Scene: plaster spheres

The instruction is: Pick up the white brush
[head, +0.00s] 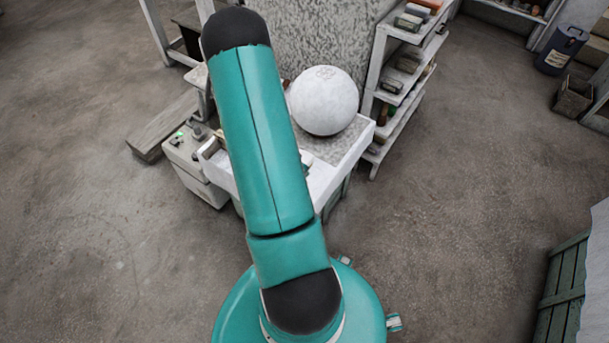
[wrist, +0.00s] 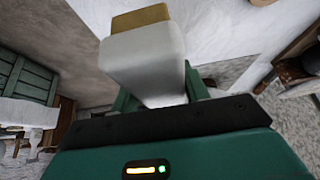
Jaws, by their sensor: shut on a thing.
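The white brush (wrist: 145,60) fills the upper middle of the wrist view. It has a smooth white body and a tan end (wrist: 141,17) pointing away from my wrist. My gripper (wrist: 160,95) is shut on it, with green fingers showing on both sides of the white body. The brush hides most of the fingers. In the head view my teal arm covers the middle, and neither the gripper nor the brush can be made out there.
A white plaster sphere (head: 324,100) sits on a white worktable (head: 345,150). A shelf rack (head: 400,85) stands to its right. A grey box (head: 193,155) and a plank (head: 163,125) are at the left. A dark barrel (head: 560,50) stands far right. Wide floor is bare.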

